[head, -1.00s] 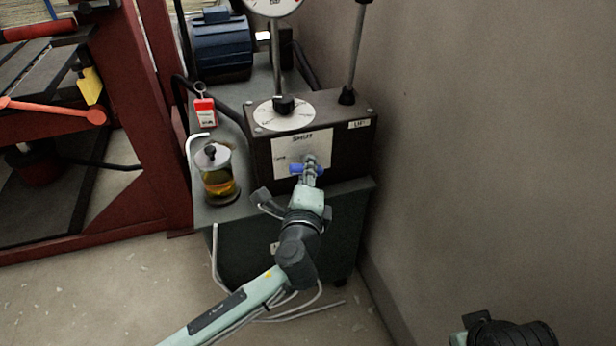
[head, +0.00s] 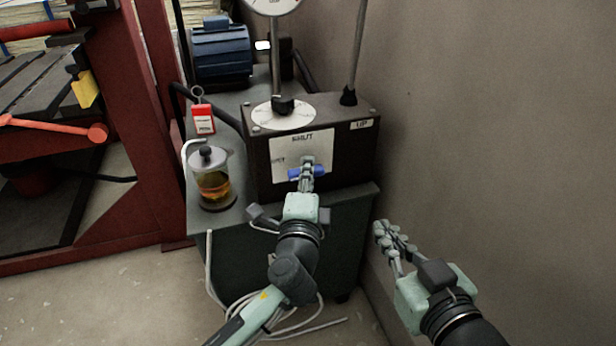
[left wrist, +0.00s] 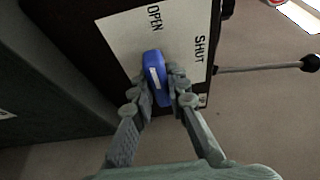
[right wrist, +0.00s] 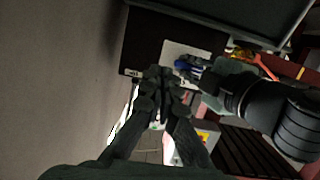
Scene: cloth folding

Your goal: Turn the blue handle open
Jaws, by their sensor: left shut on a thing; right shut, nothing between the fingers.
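The blue handle (head: 294,173) is on the front of a dark box (head: 355,150), over a white label (head: 318,143) with SHUT at its top and a word at its left. In the left wrist view the handle (left wrist: 153,62) lies between the fingers, its long side pointing towards the word OPEN. My left gripper (head: 307,166) is shut on it; the fingers hide its middle in the head view. My right gripper (head: 385,235) is shut and empty, low to the right of the box, near the wall. The handle (right wrist: 190,68) also shows in the right wrist view.
A glass jar of amber liquid (head: 213,185) stands left of the box on the cabinet. A red tag (head: 203,120), a blue motor (head: 221,52) and a dial gauge (head: 273,4) are behind. A red frame (head: 160,120) stands left; the wall (head: 500,120) bounds the right.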

